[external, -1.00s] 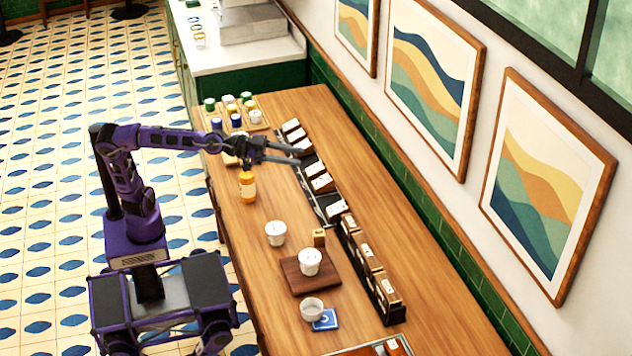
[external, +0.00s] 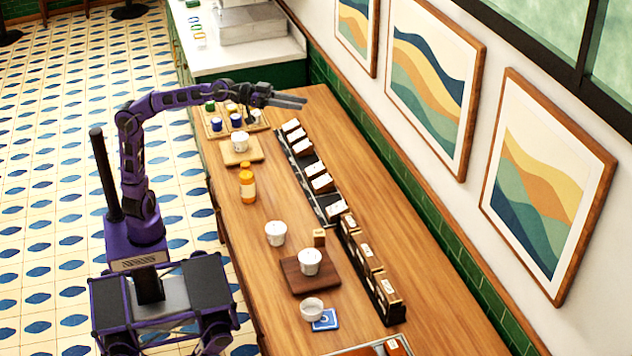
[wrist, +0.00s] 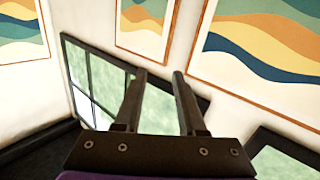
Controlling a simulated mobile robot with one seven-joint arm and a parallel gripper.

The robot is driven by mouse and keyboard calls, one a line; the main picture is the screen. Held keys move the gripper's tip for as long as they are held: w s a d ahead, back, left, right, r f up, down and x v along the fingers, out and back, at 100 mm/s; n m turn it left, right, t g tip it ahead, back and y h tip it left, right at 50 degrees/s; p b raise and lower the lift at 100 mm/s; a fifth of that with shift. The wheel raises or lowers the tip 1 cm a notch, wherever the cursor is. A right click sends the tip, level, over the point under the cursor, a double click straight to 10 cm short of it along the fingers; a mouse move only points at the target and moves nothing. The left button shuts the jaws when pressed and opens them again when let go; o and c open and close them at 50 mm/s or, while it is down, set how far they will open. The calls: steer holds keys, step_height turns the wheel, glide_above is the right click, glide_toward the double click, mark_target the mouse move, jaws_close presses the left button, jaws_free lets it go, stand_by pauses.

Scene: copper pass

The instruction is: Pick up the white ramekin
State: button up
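Several white vessels stand on the long wooden counter in the external view, and I cannot tell for sure which is the ramekin. One white cup (external: 275,234) stands on the bare wood. Another white cup (external: 309,262) stands on a dark square board. A further white cup (external: 241,141) stands on a light board near the far end. My gripper (external: 305,101) is raised above the far part of the counter, away from them. In the wrist view my gripper (wrist: 158,73) has its fingers apart with nothing between them.
An orange-yellow bottle (external: 247,187) stands near the counter's left edge. A tray of small jars (external: 236,120) is at the far end. Black racks of boxes (external: 320,182) run along the wall side. Framed pictures (external: 432,80) hang on the wall.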

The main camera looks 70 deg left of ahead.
steer(key=s+d+f+m+g+y, duration=0.2)
steer(key=d+f+m+g, duration=0.15)
steer(key=f, duration=0.85)
steer(key=s+d+f+m+g+y+p, duration=0.15)
steer(key=d+f+m, duration=0.35)
steer(key=f, duration=0.7)
steer(key=s+d+f+m+g+y, duration=0.3)
steer(key=d+f+m, duration=0.15)
steer(key=f, duration=0.75)
steer(key=s+d+f+m+t+y, duration=0.1)
steer(key=s+d+f+m+t, duration=0.3)
steer(key=s+f+m, duration=0.4)
steer(key=s+d+f+m+t+y, duration=0.1)
steer(key=s+d+f+m+t, duration=0.2)
steer(key=s+f+m, duration=0.5)
steer(key=m, duration=0.1)
glide_toward(312, 315)
steer(key=w, duration=0.3)
steer(key=w+a, duration=0.1)
steer(key=w, duration=0.3)
steer(key=shift+a+r, duration=0.2)
steer(key=shift+a, duration=0.05)
steer(key=shift+s, duration=0.1)
jaws_close()
